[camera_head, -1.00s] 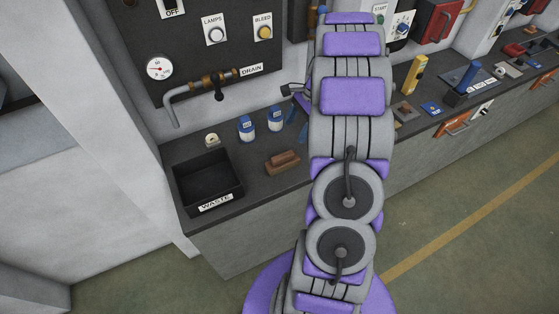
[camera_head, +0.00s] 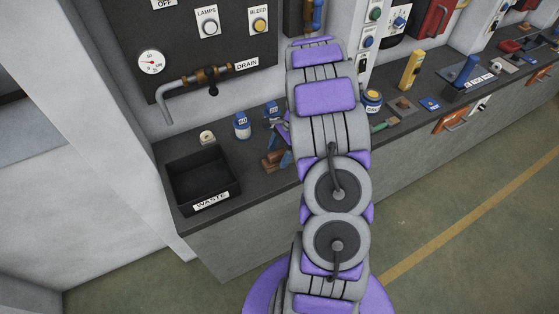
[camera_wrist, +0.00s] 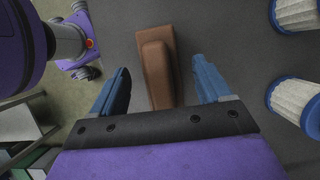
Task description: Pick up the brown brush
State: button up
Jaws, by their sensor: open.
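The brown brush (camera_wrist: 158,66) lies on the dark counter. In the wrist view it sits between and a little ahead of the two blue fingers of my gripper (camera_wrist: 163,88), which are spread apart with a gap on each side of it. In the head view the brush (camera_head: 271,161) is right of the waste bin and partly hidden by my gripper (camera_head: 285,148), which is beside and above it. My gripper is open and empty. I cannot tell how far the fingertips are above the counter.
The black waste bin (camera_head: 203,181) stands left of the brush. The counter's front edge (camera_wrist: 107,40) is close to the brush.

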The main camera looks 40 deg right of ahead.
jog(key=shift+x, duration=0.9)
jog(key=shift+d, duration=0.25)
jog(key=shift+c, duration=0.5)
jog(key=shift+a, duration=0.1)
jog(key=c, duration=1.1)
jog(key=shift+r, duration=0.1)
jog(key=shift+c, duration=0.2)
jog(key=shift+r, duration=0.5)
notch_tip(320, 180, up, 3)
jog(key=shift+s+f+p, duration=0.1)
jog(key=shift+f+p, duration=0.05)
jog(key=shift+p, duration=0.5)
jog(key=s+a+p, duration=0.1)
jog(key=s+a, duration=0.3)
jog(key=s, duration=0.3)
jog(key=s+a+r+p, duration=0.1)
jog(key=s+a, duration=0.3)
jog(key=s, duration=0.2)
jog(key=shift+s, duration=0.4)
